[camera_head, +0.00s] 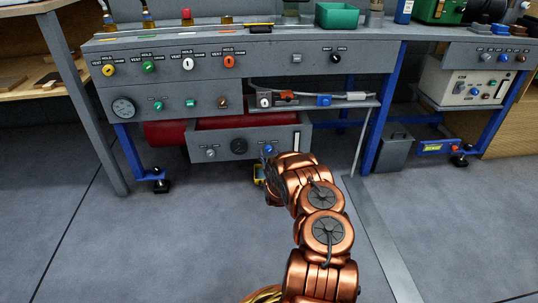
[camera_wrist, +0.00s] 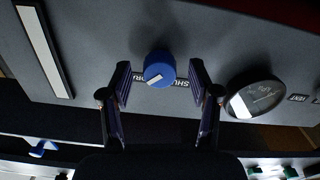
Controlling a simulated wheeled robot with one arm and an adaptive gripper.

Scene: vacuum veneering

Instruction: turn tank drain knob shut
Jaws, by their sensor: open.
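A blue knob (camera_head: 268,149) is on the right part of the low grey panel (camera_head: 225,146) under the bench. In the wrist view the blue knob (camera_wrist: 158,69) has a white pointer mark, and lettering beginning "SHU" shows beside it. My gripper (camera_wrist: 160,78) is open, with one finger on each side of the knob. Small gaps seem to remain between fingers and knob. In the head view my gripper (camera_head: 266,162) is at the panel's lower right, mostly hidden by my arm. A label for the tank drain cannot be read in full.
A round gauge (camera_wrist: 254,95) is close beside one finger. A grey knob (camera_head: 211,152) is farther left on the panel. A red tank (camera_head: 165,133) lies behind. A blue bench leg (camera_head: 381,120) and grey box (camera_head: 395,152) stand right. Floor is open in front.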

